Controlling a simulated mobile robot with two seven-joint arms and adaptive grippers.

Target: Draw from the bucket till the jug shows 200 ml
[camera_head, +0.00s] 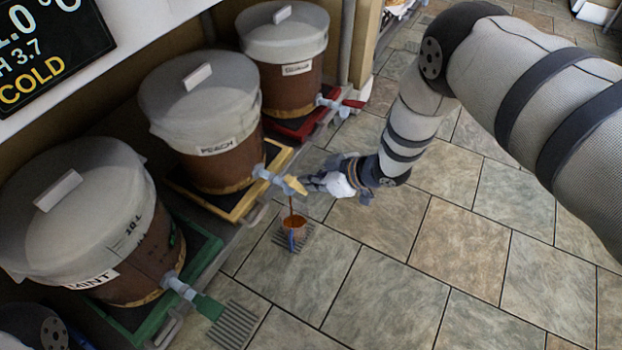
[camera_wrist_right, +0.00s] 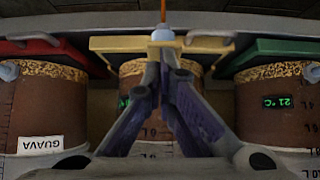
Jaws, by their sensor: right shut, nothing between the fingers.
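The peach bucket (camera_head: 225,155) has a white lid and a pale tap (camera_head: 268,174) with a yellow lever (camera_head: 295,185). A thin brown-orange stream (camera_head: 291,206) runs from this tap into a small jug (camera_head: 299,224) with a blue handle, standing on a floor grate. The jug holds orange-brown liquid; its marks are too small to read. My right gripper (camera_head: 308,182) is shut and empty, its fingertips at the yellow lever; I cannot tell if they touch it. In the right wrist view the closed fingers (camera_wrist_right: 165,62) point at the tap (camera_wrist_right: 163,35). My left gripper is out of view.
The mint bucket (camera_head: 146,262) with a green lever (camera_head: 208,306) stands nearer, and the guava bucket (camera_head: 291,84) with a red lever (camera_head: 353,103) farther back. A dark display (camera_head: 50,45) hangs at upper left. The tiled floor (camera_head: 440,250) on the right is clear.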

